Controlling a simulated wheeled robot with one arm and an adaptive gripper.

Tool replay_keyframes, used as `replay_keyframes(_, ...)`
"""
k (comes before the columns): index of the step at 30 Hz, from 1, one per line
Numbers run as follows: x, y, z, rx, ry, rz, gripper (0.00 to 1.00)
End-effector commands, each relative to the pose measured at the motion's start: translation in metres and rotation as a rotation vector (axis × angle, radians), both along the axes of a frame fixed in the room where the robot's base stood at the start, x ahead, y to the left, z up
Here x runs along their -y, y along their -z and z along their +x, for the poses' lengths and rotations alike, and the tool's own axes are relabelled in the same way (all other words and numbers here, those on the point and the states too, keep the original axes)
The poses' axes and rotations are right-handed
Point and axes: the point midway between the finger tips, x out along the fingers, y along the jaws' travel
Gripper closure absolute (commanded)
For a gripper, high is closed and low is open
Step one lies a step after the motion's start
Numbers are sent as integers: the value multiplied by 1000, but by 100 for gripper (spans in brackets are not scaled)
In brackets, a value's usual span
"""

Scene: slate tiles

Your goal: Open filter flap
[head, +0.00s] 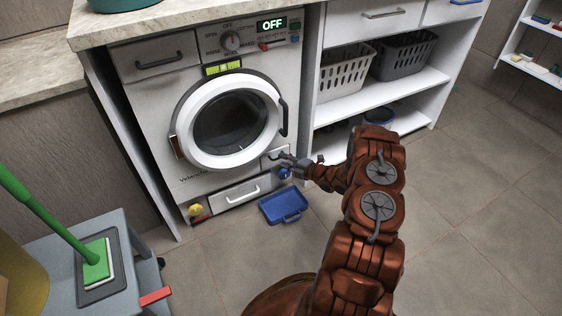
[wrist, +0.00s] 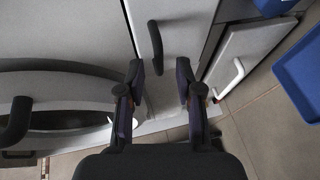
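The filter flap (head: 267,163) is a small pale panel at the lower right of the white washing machine's front, below the round door. It looks shut. In the wrist view the flap (wrist: 185,30) carries a dark upright handle (wrist: 156,45). My gripper (head: 288,159) is at the flap, coming from the right, and partly hides it in the head view. In the wrist view my gripper (wrist: 160,72) is open, with its fingertips either side of the handle's lower end. I cannot tell whether they touch it.
The washer door (head: 225,120) is closed, with a dark handle on its right. A drawer (head: 238,193) with a white handle sits below. A blue tray (head: 284,206) lies on the floor.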

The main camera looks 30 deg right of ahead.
Motion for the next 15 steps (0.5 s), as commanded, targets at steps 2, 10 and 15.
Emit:
replay_keyframes(2, -4, 3, 9, 1, -4, -2, 65)
replay_keyframes(10, -7, 4, 22, 3, -1, -1, 65)
replay_keyframes(15, -7, 4, 22, 3, 0, -1, 65)
